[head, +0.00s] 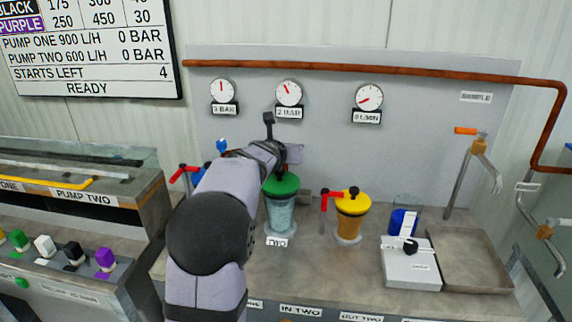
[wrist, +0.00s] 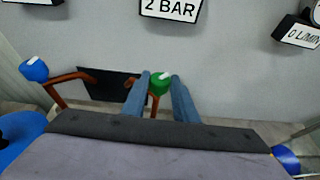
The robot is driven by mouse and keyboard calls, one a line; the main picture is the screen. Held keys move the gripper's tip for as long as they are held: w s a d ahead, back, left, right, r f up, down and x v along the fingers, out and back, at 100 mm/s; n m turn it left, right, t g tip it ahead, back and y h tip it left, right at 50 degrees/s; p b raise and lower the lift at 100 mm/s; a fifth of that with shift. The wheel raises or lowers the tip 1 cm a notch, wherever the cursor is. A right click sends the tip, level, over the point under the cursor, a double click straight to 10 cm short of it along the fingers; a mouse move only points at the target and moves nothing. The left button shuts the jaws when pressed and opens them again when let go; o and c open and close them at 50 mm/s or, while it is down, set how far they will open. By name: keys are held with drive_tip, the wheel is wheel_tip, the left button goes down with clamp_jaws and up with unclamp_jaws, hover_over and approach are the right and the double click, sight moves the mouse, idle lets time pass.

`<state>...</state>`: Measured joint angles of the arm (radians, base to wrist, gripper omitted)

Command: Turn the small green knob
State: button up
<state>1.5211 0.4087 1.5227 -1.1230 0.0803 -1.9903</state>
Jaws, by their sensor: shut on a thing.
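The small green knob (wrist: 158,84) has a white mark on its top and sits on a copper pipe by the grey back panel. In the wrist view it is between the two blue-grey fingers of my gripper (wrist: 160,77), which are shut on it. In the head view my arm hides the green knob and the fingertips. A small blue knob (wrist: 33,68) on another copper pipe is to the left; it also shows in the head view (head: 222,145).
A green-lidded filter (head: 280,185) and a yellow-lidded filter (head: 352,203) with a red-handled valve stand right of my arm. Gauges, including the 2 BAR one (head: 289,93), hang above. A white scale (head: 411,263) and a metal tray (head: 470,262) are at the right.

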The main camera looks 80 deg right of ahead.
drive_tip(key=m+g+y+p, duration=0.1)
drive_tip(key=m+g, duration=0.1)
drive_tip(key=m+g+p, duration=0.2)
drive_tip(key=g, duration=0.1)
drive_tip(key=w+m+g+y+p, duration=0.1)
drive_tip(key=m+g, duration=0.2)
drive_tip(key=shift+w+d+r+y, duration=0.1)
drive_tip(key=shift+d+r+y, duration=0.15)
drive_tip(key=shift+r+y, duration=0.05)
drive_tip(key=shift+f+m+p, duration=0.15)
drive_tip(key=shift+m+p, duration=0.15)
drive_tip(key=shift+p, duration=0.25)
drive_tip(key=o, duration=1.1)
drive_tip(key=shift+f, duration=0.15)
drive_tip(key=shift+c, duration=0.2)
drive_tip(key=shift+a, duration=0.1)
drive_tip(key=b+v, duration=0.1)
drive_tip(key=v, duration=0.6)
